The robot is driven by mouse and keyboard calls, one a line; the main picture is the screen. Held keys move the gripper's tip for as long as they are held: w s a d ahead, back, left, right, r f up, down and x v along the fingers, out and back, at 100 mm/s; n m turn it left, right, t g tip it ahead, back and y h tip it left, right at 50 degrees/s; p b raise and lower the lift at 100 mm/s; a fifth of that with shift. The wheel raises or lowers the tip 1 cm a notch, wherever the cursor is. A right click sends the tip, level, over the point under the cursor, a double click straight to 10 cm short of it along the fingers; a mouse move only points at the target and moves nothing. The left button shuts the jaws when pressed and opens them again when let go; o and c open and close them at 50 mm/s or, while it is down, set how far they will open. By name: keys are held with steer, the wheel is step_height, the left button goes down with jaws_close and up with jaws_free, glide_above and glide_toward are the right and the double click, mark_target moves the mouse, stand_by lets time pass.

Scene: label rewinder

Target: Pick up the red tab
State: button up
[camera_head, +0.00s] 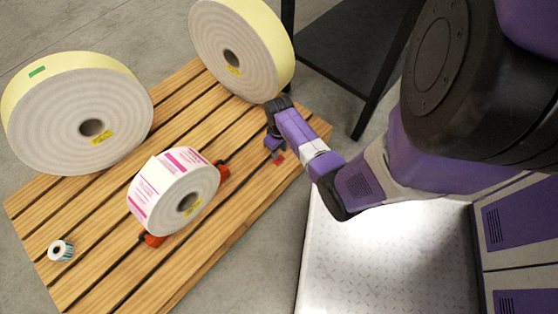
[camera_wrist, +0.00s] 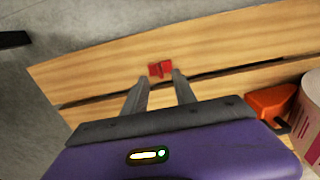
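The red tab (camera_wrist: 160,69) is a small red piece lying on a wooden slat of the pallet. In the wrist view it sits just beyond my fingertips, roughly midway between them. It also shows in the head view (camera_head: 279,160) as a small red spot near the pallet's right side, beside my gripper. My gripper (camera_wrist: 160,77) is open, with two grey fingers apart and nothing between them. The fingertips appear close to the tab; I cannot tell their exact height above the slat.
The wooden pallet (camera_head: 228,238) carries two large yellow-edged rolls (camera_head: 75,115) (camera_head: 240,50), a pink-and-white label roll (camera_head: 172,190) flanked by orange-red chocks (camera_head: 222,172), and a small roll (camera_head: 60,251). A black frame leg (camera_head: 385,75) stands behind my arm. Dark gaps separate the slats.

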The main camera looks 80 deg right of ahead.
step_height(320, 180, down, 4)
steer(key=b, duration=0.2)
steer(key=shift+w+f+b, duration=0.1)
steer(key=shift+f+b, duration=0.15)
steer(key=shift+b, duration=0.15)
jaws_close()
